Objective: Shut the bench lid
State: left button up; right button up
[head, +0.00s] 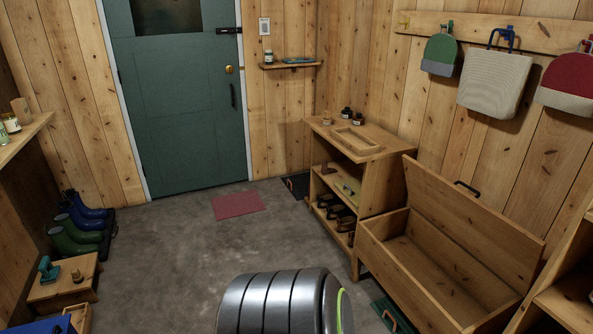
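The wooden storage bench (390,254) stands on the right side of the room. Its lid (473,224) is open, tilted up and back toward the right wall. A dark handle (467,188) sits at the lid's top edge. The bench's inside shows and looks empty. Neither of my grippers shows in the head view.
A wooden shelf cabinet (364,176) with shoes stands against the bench's far end. A red mat (237,205) lies on open concrete floor. Boots (82,222) and a small stool (60,281) stand at left.

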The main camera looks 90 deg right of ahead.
aim_at(510, 251)
jog(key=z, duration=3.85)
